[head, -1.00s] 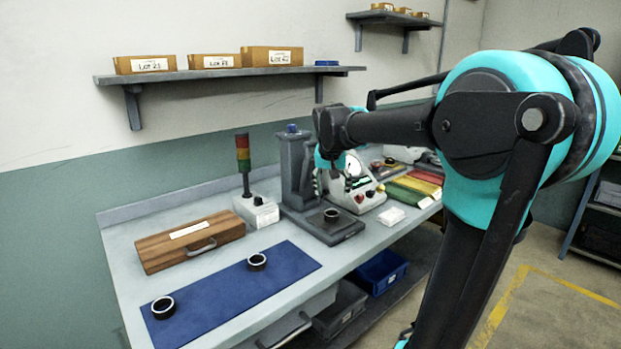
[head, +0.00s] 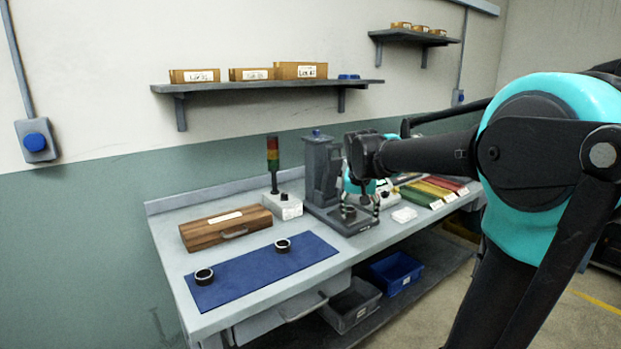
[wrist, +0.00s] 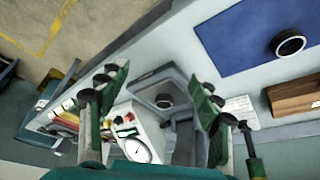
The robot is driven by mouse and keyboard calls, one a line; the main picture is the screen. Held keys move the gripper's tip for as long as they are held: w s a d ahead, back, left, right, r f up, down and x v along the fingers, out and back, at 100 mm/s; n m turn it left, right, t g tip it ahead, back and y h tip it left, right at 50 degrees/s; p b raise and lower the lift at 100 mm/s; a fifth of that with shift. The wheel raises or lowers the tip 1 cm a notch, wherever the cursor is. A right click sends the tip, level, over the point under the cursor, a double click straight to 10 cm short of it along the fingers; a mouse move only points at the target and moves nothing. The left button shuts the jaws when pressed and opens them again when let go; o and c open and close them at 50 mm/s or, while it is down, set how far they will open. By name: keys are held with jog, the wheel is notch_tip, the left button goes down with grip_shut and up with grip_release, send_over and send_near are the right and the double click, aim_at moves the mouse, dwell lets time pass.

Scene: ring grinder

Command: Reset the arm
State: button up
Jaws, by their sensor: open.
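My gripper (head: 361,204) is open and empty, its fingers spread over the front of the dark grinder (head: 322,172). In the wrist view my gripper (wrist: 155,88) shows its two green fingers wide apart. A dark ring (head: 348,212) sits on the grinder's base; it also shows between the fingers in the wrist view (wrist: 164,101), apart from both. Two more dark rings, one at the near left (head: 204,275) and one at the far right (head: 283,245), lie on the blue mat (head: 240,278). The exact height of my fingertips over the base is hard to tell.
A wooden case (head: 226,228) and a signal tower (head: 273,165) stand behind the mat. A white gauge device (wrist: 140,143) is beside the grinder, with coloured trays (head: 432,190) further right. A shelf with boxes (head: 270,85) hangs above. Blue bin (head: 396,272) sits below.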

jog(key=s+d+f+n, duration=0.1)
jog(key=s+d+f, duration=0.1)
jog(key=s+f, duration=0.8)
jog(key=s+d+f+n+y, duration=0.1)
jog(key=s+d+f, duration=0.1)
jog(key=s+f, duration=0.9)
jog(key=shift+s+d+n, duration=0.3)
jog(key=shift+s, duration=0.95)
